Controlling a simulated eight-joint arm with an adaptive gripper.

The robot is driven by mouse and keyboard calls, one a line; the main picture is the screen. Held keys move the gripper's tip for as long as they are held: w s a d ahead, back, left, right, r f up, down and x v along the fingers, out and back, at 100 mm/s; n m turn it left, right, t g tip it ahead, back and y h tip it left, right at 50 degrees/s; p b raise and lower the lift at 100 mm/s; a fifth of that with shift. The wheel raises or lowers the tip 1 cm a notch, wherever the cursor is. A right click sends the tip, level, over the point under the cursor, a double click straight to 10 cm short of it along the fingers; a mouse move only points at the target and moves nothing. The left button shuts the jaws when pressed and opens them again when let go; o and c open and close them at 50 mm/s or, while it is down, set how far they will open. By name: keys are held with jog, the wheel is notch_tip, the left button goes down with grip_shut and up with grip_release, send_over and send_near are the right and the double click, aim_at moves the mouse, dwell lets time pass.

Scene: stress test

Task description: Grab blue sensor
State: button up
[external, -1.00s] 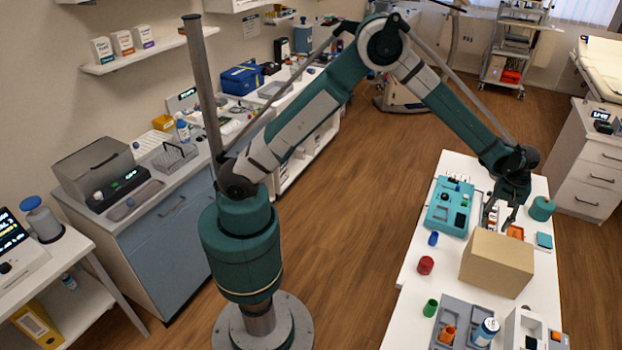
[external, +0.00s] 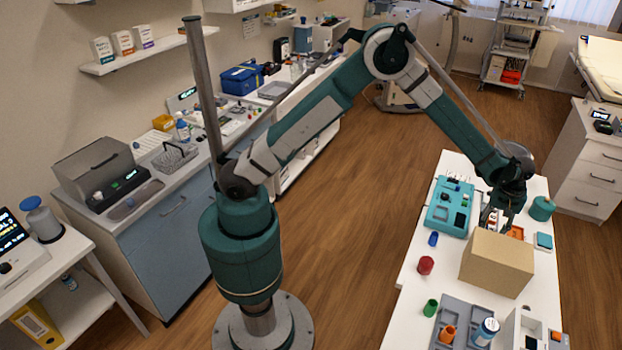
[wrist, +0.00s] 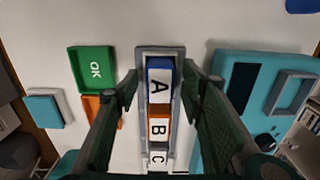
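My gripper (wrist: 160,74) is open, with one finger on each side of the rack near block A. I cannot tell whether the fingers touch it. In the external view my gripper (external: 492,222) is low over the white table, its tips partly hidden behind the cardboard box.
The cardboard box (external: 497,264) stands close in front of my gripper. A teal device (external: 451,208) lies to its left. A green OK tray (wrist: 93,72) and a teal block (wrist: 48,108) lie left of the rack. A blue cylinder (external: 433,239) stands near the table's left edge.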

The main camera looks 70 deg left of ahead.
aim_at(492, 229)
jog(key=c, duration=1)
jog(key=shift+r, duration=0.1)
jog(key=shift+r+p, duration=0.45)
jog(key=shift+r, duration=4.45)
